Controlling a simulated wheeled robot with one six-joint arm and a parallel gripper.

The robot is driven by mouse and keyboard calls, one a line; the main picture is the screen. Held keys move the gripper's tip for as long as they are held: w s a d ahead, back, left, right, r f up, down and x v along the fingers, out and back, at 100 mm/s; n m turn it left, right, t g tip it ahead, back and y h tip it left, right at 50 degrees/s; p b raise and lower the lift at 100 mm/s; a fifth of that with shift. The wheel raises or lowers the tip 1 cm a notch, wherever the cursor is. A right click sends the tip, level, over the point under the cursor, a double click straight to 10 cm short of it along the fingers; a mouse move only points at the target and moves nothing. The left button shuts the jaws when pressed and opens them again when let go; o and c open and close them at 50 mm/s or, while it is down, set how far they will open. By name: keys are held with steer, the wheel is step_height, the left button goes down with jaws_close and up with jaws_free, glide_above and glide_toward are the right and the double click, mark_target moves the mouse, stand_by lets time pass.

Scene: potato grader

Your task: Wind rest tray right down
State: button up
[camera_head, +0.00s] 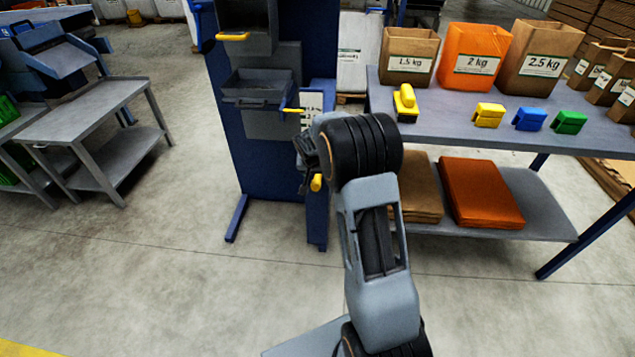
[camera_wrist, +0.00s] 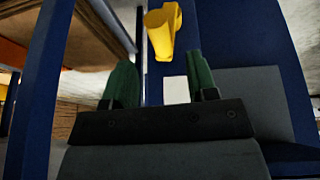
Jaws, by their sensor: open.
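A grey tray (camera_head: 258,90) sits part-way up the front of the blue machine (camera_head: 240,160); I take it for the rest tray. A yellow knob (camera_head: 292,111) shows at its right, and a lower yellow handle (camera_head: 316,183) beside my gripper (camera_head: 304,150). In the wrist view a yellow handle (camera_wrist: 160,35) lies beyond the green fingertips of my gripper (camera_wrist: 160,78). The fingers are apart with nothing between them. The handle's mount is largely out of view, and the gripper is partly hidden by my wrist in the head view.
A grey table (camera_head: 460,131) at the right carries paper bags (camera_head: 541,57) and several coloured clips (camera_head: 529,118). Its lower shelf (camera_head: 545,205) holds stacked bags. A grey trolley (camera_head: 85,120) stands at the left. The floor in front of the machine is clear.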

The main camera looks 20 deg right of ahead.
mark_target(317, 179)
steer(key=shift+b+x, duration=0.5)
steer(key=shift+x, duration=2.4)
steer(key=shift+s, duration=0.1)
jaws_close()
